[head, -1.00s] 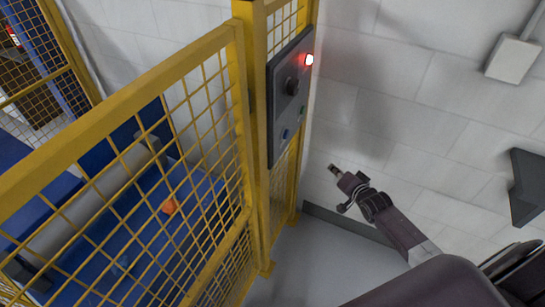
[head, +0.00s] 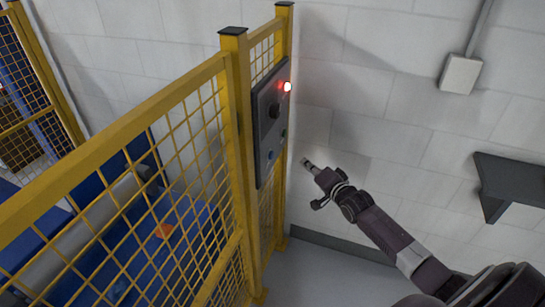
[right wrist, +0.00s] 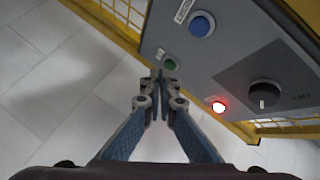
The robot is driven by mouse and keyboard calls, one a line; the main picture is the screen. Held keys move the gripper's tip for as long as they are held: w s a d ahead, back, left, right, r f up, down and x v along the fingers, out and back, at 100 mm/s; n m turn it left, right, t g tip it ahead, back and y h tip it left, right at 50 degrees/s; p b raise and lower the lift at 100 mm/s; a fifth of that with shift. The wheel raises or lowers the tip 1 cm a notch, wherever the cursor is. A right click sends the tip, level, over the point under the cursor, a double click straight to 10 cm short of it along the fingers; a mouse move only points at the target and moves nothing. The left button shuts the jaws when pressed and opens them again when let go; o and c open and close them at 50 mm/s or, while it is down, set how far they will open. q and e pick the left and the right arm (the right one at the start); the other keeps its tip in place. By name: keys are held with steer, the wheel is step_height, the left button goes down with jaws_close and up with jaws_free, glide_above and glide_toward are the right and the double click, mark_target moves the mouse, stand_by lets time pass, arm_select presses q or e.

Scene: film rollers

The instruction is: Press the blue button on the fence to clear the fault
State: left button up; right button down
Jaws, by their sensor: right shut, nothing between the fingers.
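The blue button (right wrist: 201,24) sits on a grey control panel (right wrist: 225,52) fixed to the yellow fence; in the head view the button (head: 270,155) is low on the panel (head: 262,140). A green button (right wrist: 169,64), a black knob (right wrist: 264,95) and a lit red lamp (right wrist: 218,107) share the panel. My right gripper (head: 306,163) is shut and empty, to the right of the panel. In the right wrist view its fingertips (right wrist: 160,74) appear close to the green button, with the blue button beyond to the upper right. My left gripper is not in view.
The yellow mesh fence (head: 238,150) runs along the left, with a blue machine and an orange object (head: 164,230) behind it. A dark shelf (head: 510,180) and a grey wall box (head: 460,74) are on the right wall. Floor right of the fence is clear.

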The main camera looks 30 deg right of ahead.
mark_target(272, 155)
steer(key=w+a+b, duration=0.2)
steer(key=w+a, duration=0.3)
steer(key=w, duration=0.1)
steer(key=shift+w+a, duration=0.2)
steer(key=shift+a, duration=0.05)
stand_by(0.6)
stand_by(0.8)
steer(key=shift+w+a, duration=0.25)
steer(key=shift+w, duration=0.05)
steer(key=shift+w+a, duration=0.3)
steer(key=shift+w, duration=0.05)
stand_by(1.0)
steer(key=shift+s+d+p, duration=0.45)
steer(key=shift+s+d, duration=0.05)
steer(key=shift+s, duration=0.15)
